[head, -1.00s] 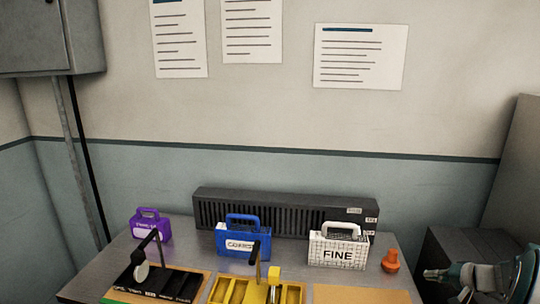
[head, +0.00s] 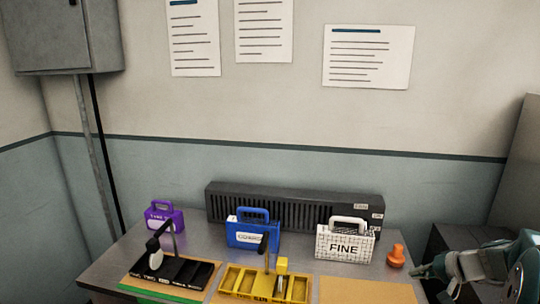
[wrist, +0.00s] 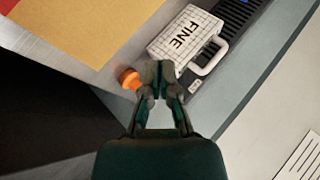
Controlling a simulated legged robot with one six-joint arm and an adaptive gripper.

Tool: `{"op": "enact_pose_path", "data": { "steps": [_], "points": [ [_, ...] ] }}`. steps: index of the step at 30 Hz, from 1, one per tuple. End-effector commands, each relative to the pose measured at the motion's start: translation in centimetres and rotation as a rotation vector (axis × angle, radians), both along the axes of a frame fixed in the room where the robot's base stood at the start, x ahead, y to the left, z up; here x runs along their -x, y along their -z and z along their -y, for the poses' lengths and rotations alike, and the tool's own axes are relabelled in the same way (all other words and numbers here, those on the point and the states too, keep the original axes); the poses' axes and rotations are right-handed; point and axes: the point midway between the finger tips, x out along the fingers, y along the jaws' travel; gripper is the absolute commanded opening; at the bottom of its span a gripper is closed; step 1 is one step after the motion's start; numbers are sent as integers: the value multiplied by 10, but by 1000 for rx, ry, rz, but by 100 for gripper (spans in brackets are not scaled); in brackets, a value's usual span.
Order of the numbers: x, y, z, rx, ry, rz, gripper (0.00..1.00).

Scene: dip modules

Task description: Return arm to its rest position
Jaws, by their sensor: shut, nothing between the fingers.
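My gripper (head: 420,271) is at the right of the head view, past the table's right edge and close to the orange knob-shaped object (head: 396,256). In the wrist view my gripper (wrist: 159,70) has its fingertips together with nothing held. The orange object (wrist: 130,79) shows just left of the fingertips there, and the white FINE case (wrist: 184,40) lies beyond them. Whether the fingers touch anything cannot be told, but they look apart from both.
On the metal table (head: 205,248) stand a purple case (head: 163,217), a blue case (head: 253,231) and the white FINE case (head: 345,241). A black tray (head: 172,270) and a yellow tray (head: 262,284) sit in front. A dark slotted unit (head: 300,208) lines the back.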

Motion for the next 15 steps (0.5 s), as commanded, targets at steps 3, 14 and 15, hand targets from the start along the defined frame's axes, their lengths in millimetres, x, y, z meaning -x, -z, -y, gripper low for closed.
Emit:
{"op": "enact_pose_path", "data": {
  "steps": [3, 14, 15],
  "points": [
    [8, -17, -37, 49, -55, -33, 0],
    [80, -63, -160, 304, -242, -140, 0],
    [90, -66, -171, 337, -258, -145, 0]
  ]
}}
